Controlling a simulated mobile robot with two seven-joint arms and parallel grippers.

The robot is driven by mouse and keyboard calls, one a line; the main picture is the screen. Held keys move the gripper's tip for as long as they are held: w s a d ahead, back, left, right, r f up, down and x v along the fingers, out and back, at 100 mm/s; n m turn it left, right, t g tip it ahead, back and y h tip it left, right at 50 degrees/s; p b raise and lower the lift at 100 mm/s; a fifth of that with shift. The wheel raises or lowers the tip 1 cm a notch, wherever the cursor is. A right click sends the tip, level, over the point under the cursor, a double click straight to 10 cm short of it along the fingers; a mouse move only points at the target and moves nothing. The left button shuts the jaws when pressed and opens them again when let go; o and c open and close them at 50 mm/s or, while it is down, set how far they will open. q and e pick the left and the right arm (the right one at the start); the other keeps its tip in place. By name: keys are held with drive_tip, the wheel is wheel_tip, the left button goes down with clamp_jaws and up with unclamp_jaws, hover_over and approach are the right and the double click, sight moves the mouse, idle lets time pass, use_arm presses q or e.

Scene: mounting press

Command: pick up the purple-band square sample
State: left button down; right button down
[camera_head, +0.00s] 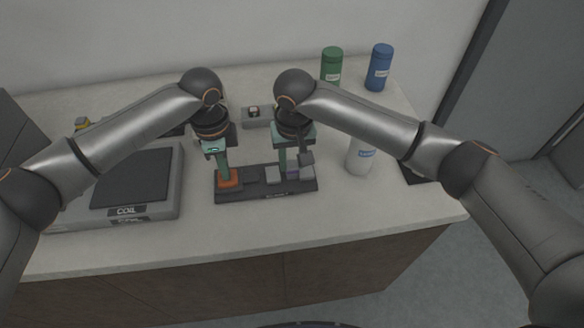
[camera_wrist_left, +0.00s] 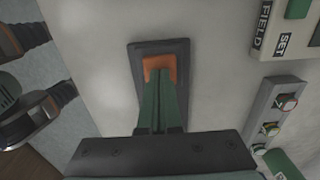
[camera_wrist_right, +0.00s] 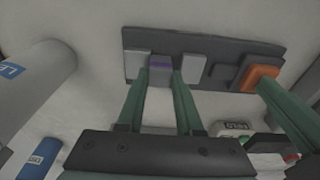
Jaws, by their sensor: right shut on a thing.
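The purple-band square sample (camera_wrist_right: 160,64) is a small grey block with a purple band. It sits in the dark rack (camera_wrist_right: 225,70) between two lighter grey blocks. My right gripper (camera_wrist_right: 160,76) is shut on it, one finger on each side; in the head view this gripper (camera_head: 292,168) hides most of it. The dark rack also shows in the head view (camera_head: 250,190). My left gripper (camera_wrist_left: 162,80) has its fingers together over the orange block (camera_wrist_left: 160,62) at the rack's left end. The left fingertips look close to or touching the orange block; I cannot tell which.
A grey machine labelled COIL (camera_head: 165,200) stands left of the rack. A white bottle (camera_head: 360,156) stands close to its right. Green (camera_head: 332,66) and blue (camera_head: 379,68) bottles stand at the back. A small grey fixture (camera_head: 256,118) lies behind. The counter's front strip is clear.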

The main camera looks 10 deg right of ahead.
sight(292, 165)
use_arm(q)
drive_tip(key=shift+f, duration=0.1)
use_arm(e)
drive_tip(key=shift+r, duration=0.1)
idle(0.3)
wheel_tip(292, 165, up, 15)
idle(1.1)
